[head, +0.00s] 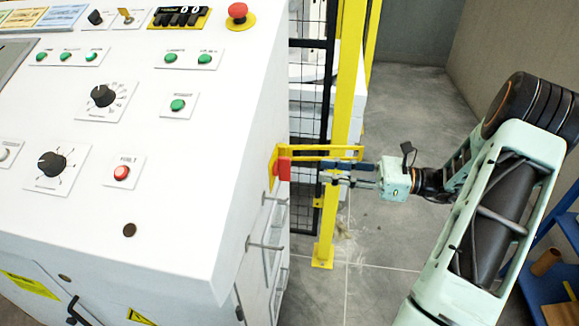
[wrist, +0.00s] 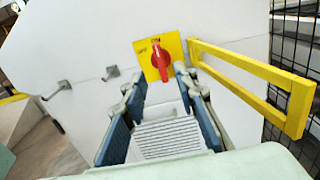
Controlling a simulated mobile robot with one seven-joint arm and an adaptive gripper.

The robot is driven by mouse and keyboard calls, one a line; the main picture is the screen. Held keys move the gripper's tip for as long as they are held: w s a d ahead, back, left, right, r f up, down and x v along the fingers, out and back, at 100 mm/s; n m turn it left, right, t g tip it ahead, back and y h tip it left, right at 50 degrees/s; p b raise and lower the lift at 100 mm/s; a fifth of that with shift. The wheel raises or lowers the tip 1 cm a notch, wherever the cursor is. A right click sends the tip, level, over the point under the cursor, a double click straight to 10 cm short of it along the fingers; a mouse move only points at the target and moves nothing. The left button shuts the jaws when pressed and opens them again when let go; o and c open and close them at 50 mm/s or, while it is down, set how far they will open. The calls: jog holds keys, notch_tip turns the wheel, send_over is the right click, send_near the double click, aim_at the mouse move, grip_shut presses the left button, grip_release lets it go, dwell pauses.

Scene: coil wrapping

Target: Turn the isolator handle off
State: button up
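The red isolator handle (wrist: 160,62) sits on a yellow plate (wrist: 146,47) on the cabinet's side. In the wrist view its grip stands nearly upright, tilted slightly. In the head view the handle (head: 284,169) shows side-on at the cabinet's right edge. My gripper (head: 323,171) points at it from the right, with a small gap between fingertips and handle. In the wrist view my gripper (wrist: 162,76) is open, with nothing between its fingers, and the handle appears between and beyond the tips. The plate's lettering is too small to read.
A yellow guard bar (wrist: 255,72) juts from the cabinet just right of the plate, close to my gripper. A yellow post (head: 343,120) and black mesh fence (head: 308,105) stand behind. Metal pull handles (head: 265,245) project from the cabinet (head: 190,220) below.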

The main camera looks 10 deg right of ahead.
aim_at(283, 169)
jog(key=x, duration=0.9)
jog(key=shift+a+b, duration=0.35)
jog(key=shift+a, duration=0.05)
jog(key=shift+w, duration=0.1)
grip_shut()
